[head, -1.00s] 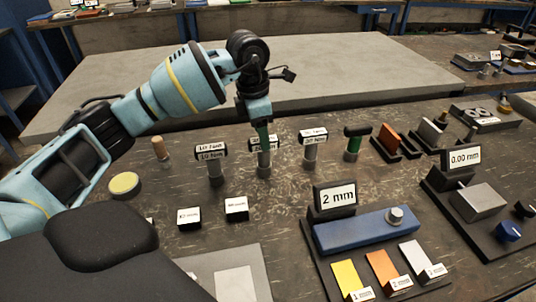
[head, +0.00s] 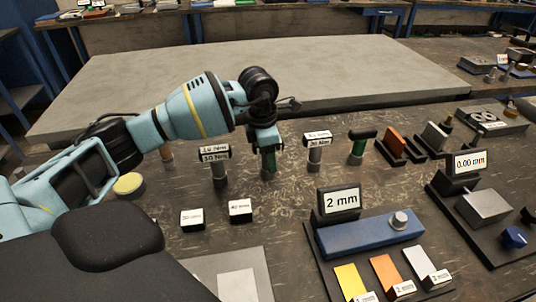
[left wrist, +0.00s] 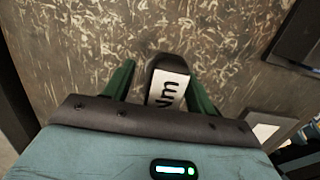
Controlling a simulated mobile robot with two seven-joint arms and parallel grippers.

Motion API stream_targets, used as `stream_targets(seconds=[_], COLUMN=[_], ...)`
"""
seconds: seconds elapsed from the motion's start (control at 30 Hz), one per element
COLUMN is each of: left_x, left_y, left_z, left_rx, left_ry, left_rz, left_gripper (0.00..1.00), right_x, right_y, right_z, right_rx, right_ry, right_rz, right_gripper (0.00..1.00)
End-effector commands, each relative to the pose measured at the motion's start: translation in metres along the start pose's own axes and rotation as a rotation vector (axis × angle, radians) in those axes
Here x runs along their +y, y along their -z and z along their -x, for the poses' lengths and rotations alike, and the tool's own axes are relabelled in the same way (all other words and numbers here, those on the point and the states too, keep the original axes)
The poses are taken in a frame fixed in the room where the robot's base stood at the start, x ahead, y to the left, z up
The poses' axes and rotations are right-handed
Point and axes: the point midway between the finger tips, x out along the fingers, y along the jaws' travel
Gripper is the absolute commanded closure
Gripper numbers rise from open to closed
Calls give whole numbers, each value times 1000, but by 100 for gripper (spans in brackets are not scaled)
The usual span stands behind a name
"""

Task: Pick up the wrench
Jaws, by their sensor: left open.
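Several upright T-shaped wrenches with black, white-labelled heads and grey shafts stand on the dark worktable. One is at the left (head: 219,172) and one at the right (head: 315,155) in the head view. My left gripper (head: 268,158) is over the middle wrench and hides most of it. In the left wrist view that wrench's labelled head (left wrist: 167,88) sits between the two green fingers of my left gripper (left wrist: 162,92). The fingers are open, one on each side, with gaps showing. My right gripper is not in view.
Two small labelled blocks (head: 191,219) (head: 240,210) lie in front. A blue gauge fixture (head: 368,236) with a 2 mm display (head: 339,201) is at front right. A yellow-topped disc (head: 128,183) is at left.

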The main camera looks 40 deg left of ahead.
Motion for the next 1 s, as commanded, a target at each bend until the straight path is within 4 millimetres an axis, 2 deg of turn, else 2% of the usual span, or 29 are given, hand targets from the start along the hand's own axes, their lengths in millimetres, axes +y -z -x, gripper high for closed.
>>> stream_targets(seconds=[0.1,0.33,0.73,0.77,1.0], left_x=[0,0,0,0,0], left_y=[0,0,0,0,-1], left_z=[-7,-7,-7,-7,-6], left_rx=[-1,-1,-1,-1,-3], left_ry=[0,0,0,0,-1], left_rz=[0,-1,-1,-1,-1], left_gripper=[44,45,97,100,100], right_x=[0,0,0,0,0], right_y=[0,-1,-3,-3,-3], right_z=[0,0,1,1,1], right_rx=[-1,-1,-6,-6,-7], right_ry=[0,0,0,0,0], right_rz=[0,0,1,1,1], right_gripper=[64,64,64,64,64])
